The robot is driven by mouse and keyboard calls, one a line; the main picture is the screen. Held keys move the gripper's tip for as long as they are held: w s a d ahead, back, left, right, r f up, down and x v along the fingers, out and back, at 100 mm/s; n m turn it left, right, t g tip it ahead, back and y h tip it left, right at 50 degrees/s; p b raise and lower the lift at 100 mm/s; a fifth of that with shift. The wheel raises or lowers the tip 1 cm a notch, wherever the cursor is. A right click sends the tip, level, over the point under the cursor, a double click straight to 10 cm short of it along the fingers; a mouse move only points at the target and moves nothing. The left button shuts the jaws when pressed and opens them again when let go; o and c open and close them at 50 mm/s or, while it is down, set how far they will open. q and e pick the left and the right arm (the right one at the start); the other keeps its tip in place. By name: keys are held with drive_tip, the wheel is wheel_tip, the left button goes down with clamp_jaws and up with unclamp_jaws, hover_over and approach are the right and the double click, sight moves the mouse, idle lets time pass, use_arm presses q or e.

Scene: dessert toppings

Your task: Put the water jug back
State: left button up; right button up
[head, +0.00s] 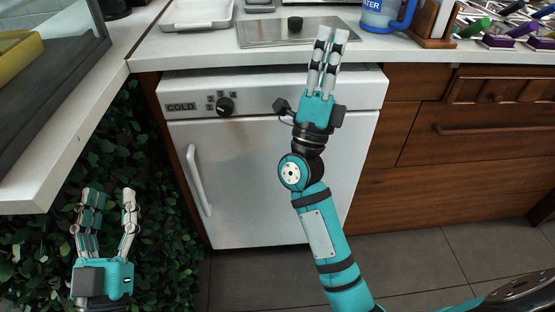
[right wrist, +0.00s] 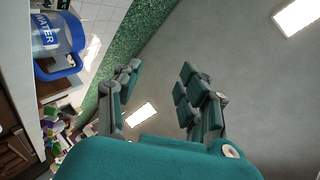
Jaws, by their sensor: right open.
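The water jug (head: 382,15) stands on the white counter at the top of the head view, with a blue handle on its right side and its top cut off. In the right wrist view the jug (right wrist: 52,38) shows at the upper left, with "WATER" on it. My right gripper (head: 328,38) is open and empty in front of the counter's edge, to the left of the jug and apart from it. It also shows in the right wrist view (right wrist: 160,88). My left gripper (head: 107,197) is open and empty at the lower left, over the leafy greenery.
A metal plate with a black knob (head: 270,32) lies on the counter (head: 190,52). A wooden holder (head: 434,30) and colourful items (head: 503,38) stand right of the jug. A white fridge (head: 250,185) marked "COLD" and wooden drawers (head: 480,135) are below. A glass case (head: 45,60) is at left.

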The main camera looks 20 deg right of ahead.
drive_tip(key=s+a+f+n+y, duration=0.4)
drive_tip(key=a+f+n+y, duration=0.2)
drive_tip(key=n+y, duration=0.7)
drive_tip(key=s+a+f+n+y, duration=0.4)
drive_tip(key=a+f+n+y, duration=0.2)
drive_tip(key=n+y, duration=0.8)
wheel_tip(320, 180, down, 3)
drive_tip(key=n, duration=0.3)
drive_tip(key=shift+a+r+n+t, duration=0.15)
drive_tip(key=shift+r+n+t, duration=0.05)
drive_tip(key=shift+n+t, duration=0.2)
